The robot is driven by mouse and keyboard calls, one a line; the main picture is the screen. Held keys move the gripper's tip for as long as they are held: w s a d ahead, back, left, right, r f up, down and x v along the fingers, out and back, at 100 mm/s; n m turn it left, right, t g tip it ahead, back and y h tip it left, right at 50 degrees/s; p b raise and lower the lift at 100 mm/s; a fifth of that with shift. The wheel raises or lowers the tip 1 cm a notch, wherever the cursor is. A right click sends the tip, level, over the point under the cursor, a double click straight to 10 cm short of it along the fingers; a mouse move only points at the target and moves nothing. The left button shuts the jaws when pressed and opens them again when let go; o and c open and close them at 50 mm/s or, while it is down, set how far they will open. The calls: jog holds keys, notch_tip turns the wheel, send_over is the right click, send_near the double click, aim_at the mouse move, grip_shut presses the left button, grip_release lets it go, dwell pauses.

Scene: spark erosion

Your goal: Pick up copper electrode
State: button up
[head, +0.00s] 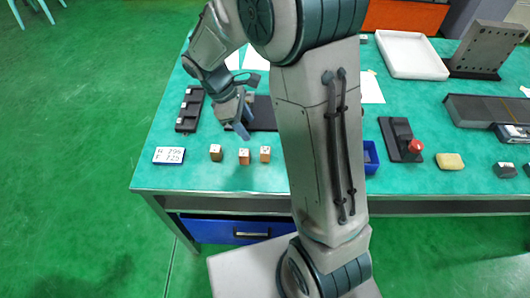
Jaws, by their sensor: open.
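Three small copper-coloured blocks stand in a row near the front edge of the green table: a left block (216,153), a middle block (244,157) and a right block (265,154). They look like copper electrodes with pale tops; I cannot tell which one the task means. My gripper (241,127) is open above the table, behind the blocks in the picture and pointing down. Nothing shows between its fingers, and it appears apart from the blocks. My arm hides part of the table right of the blocks.
A label card (169,155) lies left of the blocks, and a black slotted holder (189,109) stands behind it. Right of my arm are a blue bin (370,158), a red-knobbed black device (403,140), a yellow sponge-like block (450,161) and a white tray (411,56).

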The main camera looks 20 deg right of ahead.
send_over(264, 150)
jog(key=a, duration=0.2)
notch_tip(264, 150, down, 7)
jog(key=shift+w, duration=0.15)
jog(key=shift+w+p+x, duration=0.2)
jog(key=shift+p+x, duration=0.05)
jog(key=shift+x, duration=1.05)
jog(key=shift+w+p+x, duration=0.2)
jog(key=shift+x, duration=1.1)
grip_shut()
